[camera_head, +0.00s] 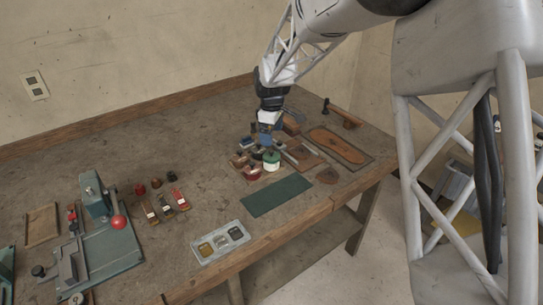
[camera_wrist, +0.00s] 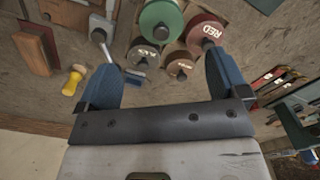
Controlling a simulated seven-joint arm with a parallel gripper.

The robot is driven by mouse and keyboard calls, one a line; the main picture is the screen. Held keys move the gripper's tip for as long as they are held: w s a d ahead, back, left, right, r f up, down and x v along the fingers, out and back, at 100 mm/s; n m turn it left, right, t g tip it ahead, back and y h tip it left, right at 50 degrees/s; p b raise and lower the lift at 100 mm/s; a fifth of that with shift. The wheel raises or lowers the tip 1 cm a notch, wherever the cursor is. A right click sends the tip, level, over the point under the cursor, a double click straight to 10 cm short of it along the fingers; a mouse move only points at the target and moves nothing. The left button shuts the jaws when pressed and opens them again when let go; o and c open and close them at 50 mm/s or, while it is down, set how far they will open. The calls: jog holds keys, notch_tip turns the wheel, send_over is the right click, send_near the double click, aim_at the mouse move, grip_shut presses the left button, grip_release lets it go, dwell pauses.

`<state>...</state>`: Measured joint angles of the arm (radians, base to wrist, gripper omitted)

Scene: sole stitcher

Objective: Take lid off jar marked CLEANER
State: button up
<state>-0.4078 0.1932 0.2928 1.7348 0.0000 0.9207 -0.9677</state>
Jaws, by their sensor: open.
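A cluster of jars stands under my open gripper (camera_wrist: 160,82), which also shows in the head view (camera_head: 266,138). Lettering on the dark and brown lids is too blurred to read, and I cannot make out the word CLEANER on any jar. The green-lidded jar (camera_head: 271,161) has a pale body and stands at the cluster's front right. My two blue fingers are apart with nothing between them.
A dark green mat (camera_head: 276,195) lies in front of the jars. Leather pieces (camera_head: 340,146) and tools lie to the right. A metal tray (camera_head: 221,242) sits at the front edge, and a green press (camera_head: 95,215) stands at left.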

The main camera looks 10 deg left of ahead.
aim_at(272, 150)
jog(key=shift+f, duration=0.1)
jog(key=shift+f, duration=1.25)
jog(key=shift+f, duration=2.6)
jog(key=shift+c, duration=0.2)
jog(key=c, duration=0.9)
